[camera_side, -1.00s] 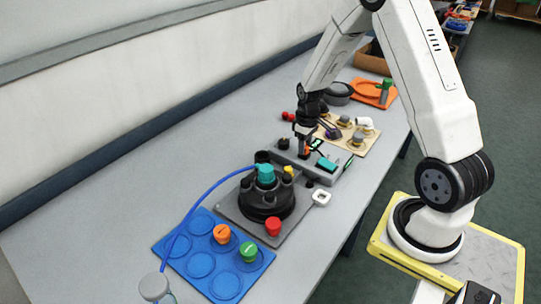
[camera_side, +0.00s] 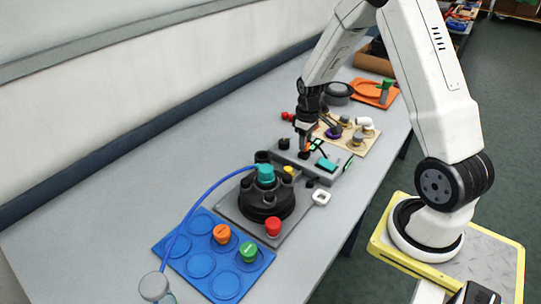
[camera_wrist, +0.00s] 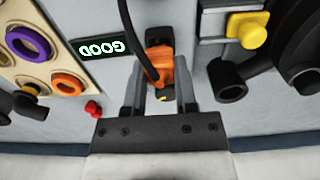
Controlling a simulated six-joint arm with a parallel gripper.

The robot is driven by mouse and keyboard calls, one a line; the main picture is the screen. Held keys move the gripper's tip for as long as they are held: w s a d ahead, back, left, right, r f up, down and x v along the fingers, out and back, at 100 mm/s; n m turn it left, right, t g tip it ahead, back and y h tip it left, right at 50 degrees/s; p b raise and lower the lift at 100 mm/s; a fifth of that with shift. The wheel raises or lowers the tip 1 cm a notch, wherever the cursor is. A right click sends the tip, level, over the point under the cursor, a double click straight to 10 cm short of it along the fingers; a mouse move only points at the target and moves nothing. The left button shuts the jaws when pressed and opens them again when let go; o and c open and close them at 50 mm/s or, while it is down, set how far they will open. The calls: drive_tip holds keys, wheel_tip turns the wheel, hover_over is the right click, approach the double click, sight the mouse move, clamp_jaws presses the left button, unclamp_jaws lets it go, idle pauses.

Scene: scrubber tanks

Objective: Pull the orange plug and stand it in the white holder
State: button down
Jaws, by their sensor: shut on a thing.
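The orange plug (camera_wrist: 160,62), with a black cable at its top, is between the two fingers of my gripper (camera_wrist: 167,97) in the wrist view. My gripper is shut on it. In the side view my gripper (camera_side: 306,150) is over the grey panel box, and the plug is mostly hidden by the fingers. I cannot tell whether the plug is clear of its socket. A small white square piece with a dark opening (camera_side: 321,198), possibly the white holder, is at the table's near edge beside the black tank base.
A black tank (camera_side: 266,200) with a teal cap and blue hose stands in front. A blue tray (camera_side: 215,262) holds orange and green caps. A beige board (camera_side: 350,138) with rings and knobs lies behind. A lit GOOD display (camera_wrist: 100,48) is beside the plug.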

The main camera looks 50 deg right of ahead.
drive_tip(key=shift+r, duration=0.6)
drive_tip(key=shift+r, duration=0.4)
drive_tip(key=shift+r, duration=0.3)
drive_tip(key=shift+r, duration=0.35)
drive_tip(key=shift+r, duration=0.1)
drive_tip(key=s+a, duration=0.9)
drive_tip(key=s, duration=0.2)
drive_tip(key=shift+s+a, duration=0.25)
drive_tip(key=shift+s, duration=0.05)
idle(0.7)
